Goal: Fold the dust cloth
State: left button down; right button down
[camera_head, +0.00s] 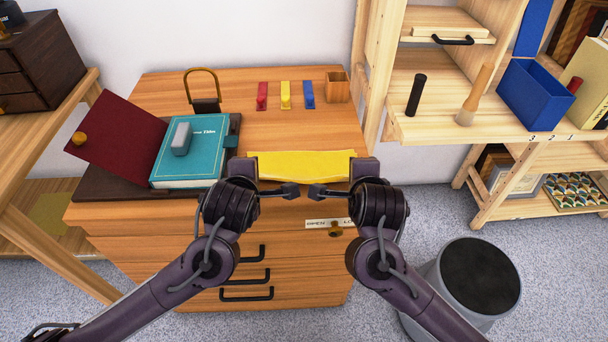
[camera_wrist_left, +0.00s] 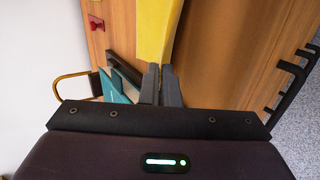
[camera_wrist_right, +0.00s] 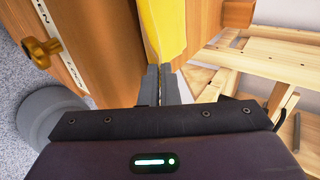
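The yellow dust cloth (camera_head: 305,165) spans between my two grippers over the front edge of the wooden cabinet top. It also shows in the left wrist view (camera_wrist_left: 157,28) and the right wrist view (camera_wrist_right: 163,30). My left gripper (camera_head: 259,168) is shut on the cloth's left end, its fingers close together (camera_wrist_left: 160,70). My right gripper (camera_head: 351,168) is shut on the right end, its fingers also close together (camera_wrist_right: 159,70). Whether the cloth touches the top is hard to tell. Its underside is hidden.
A shelf (camera_head: 440,125) and grey bin (camera_head: 470,285) are right. The cabinet top's middle is clear.

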pick_arm(q)
jog(key=shift+s+f, duration=0.1)
jog(key=shift+f, duration=0.1)
pick_arm(e)
jog(key=shift+s+f, duration=0.1)
jog(key=shift+f, duration=0.1)
pick_arm(q)
jog(key=shift+s, duration=0.15)
pick_arm(e)
jog(key=shift+s, duration=0.15)
